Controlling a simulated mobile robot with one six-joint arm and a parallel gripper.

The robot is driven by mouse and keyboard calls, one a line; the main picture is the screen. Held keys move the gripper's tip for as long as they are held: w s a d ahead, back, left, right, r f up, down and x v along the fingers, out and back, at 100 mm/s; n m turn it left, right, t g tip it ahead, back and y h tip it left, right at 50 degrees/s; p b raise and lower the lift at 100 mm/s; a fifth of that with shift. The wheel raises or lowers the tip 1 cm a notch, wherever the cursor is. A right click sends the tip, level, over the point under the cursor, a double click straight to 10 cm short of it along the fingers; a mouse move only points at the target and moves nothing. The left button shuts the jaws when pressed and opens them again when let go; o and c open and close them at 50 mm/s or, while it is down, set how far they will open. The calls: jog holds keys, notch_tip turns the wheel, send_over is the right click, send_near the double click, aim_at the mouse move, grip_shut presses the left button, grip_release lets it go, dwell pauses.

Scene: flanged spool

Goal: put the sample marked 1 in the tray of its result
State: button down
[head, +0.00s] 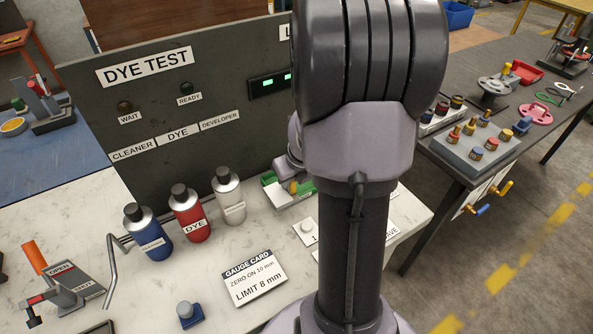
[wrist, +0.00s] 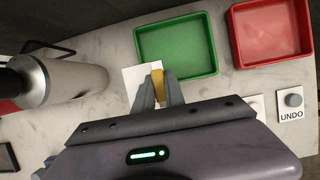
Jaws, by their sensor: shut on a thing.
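My gripper (wrist: 160,92) is shut on a small yellow sample (wrist: 158,82) in the wrist view. No number can be read on it. The sample is over or on a white card (wrist: 130,74), just in front of the green tray (wrist: 178,48); I cannot tell whether it touches the card. The green tray is empty. A red tray (wrist: 270,38), also empty, lies to its right. In the head view my arm hides most of this spot; a bit of the green tray (head: 268,178) shows left of it.
Cleaner (head: 147,232), dye (head: 190,213) and developer (head: 229,196) bottles stand on the bench. A gauge card (head: 254,277) reads "ZERO ON 10 mm, LIMIT 8 mm". An UNDO button (wrist: 293,100) is right of my gripper. The WAIT (head: 125,106) and READY (head: 186,88) lamps look dark.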

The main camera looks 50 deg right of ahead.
jog(key=w+d, duration=0.1)
jog(key=d, duration=0.1)
jog(key=w+d, duration=0.1)
jog(key=d, duration=0.1)
jog(key=w+d+b, duration=0.1)
jog(key=d, duration=0.2)
jog(key=shift+w+f, duration=0.1)
jog(key=shift+f, duration=0.25)
jog(key=f+b, duration=0.1)
jog(key=f, duration=0.1)
jog(key=f+b, duration=0.2)
jog(key=shift+w+d, duration=0.15)
jog(key=shift+d, duration=0.25)
jog(key=shift+r, duration=0.25)
jog(key=shift+f, duration=0.2)
jog(key=c, duration=1.4)
grip_release()
